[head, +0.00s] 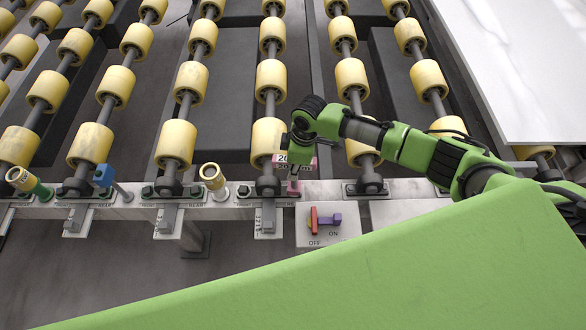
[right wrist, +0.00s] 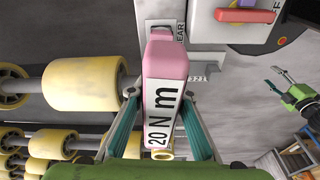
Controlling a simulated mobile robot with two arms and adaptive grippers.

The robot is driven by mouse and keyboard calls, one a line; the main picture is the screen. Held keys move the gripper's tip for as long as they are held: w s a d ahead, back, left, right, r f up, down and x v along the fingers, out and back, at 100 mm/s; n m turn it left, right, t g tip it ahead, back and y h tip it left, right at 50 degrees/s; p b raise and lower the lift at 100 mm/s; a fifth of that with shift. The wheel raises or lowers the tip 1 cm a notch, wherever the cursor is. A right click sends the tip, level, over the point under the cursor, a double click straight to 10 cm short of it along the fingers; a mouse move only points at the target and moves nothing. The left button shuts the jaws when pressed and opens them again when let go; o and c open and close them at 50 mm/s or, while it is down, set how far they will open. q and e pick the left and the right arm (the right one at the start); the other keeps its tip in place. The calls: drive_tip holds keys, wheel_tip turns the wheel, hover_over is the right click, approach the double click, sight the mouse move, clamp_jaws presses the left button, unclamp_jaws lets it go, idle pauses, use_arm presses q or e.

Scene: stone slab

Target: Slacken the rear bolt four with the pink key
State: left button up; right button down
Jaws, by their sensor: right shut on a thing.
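The pink key (head: 293,187) stands upright at the metal rail, beside the lettering REAR. Its white label reads 20 N m in the right wrist view, where the key (right wrist: 166,57) runs between the fingers. My right gripper (head: 299,150) is shut on it from above. The key's lower end and the bolt under it are hidden, so I cannot tell whether it is seated. My left gripper (right wrist: 276,79) shows only in the right wrist view, at the right, with its fingers apart and empty.
A blue key (head: 105,177) and two yellow-topped keys (head: 24,181) (head: 212,178) stand along the rail (head: 335,190). An ON/OFF panel (head: 345,234) with a red and purple lever is just right of the key. Yellow rollers (head: 270,78) lie behind; a white slab (head: 520,70) is at right.

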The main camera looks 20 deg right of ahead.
drive_tip(key=shift+r+n+p, duration=0.7)
drive_tip(key=shift+r+p, duration=1.1)
wheel_tip(320, 180, up, 5)
drive_tip(key=p, duration=0.5)
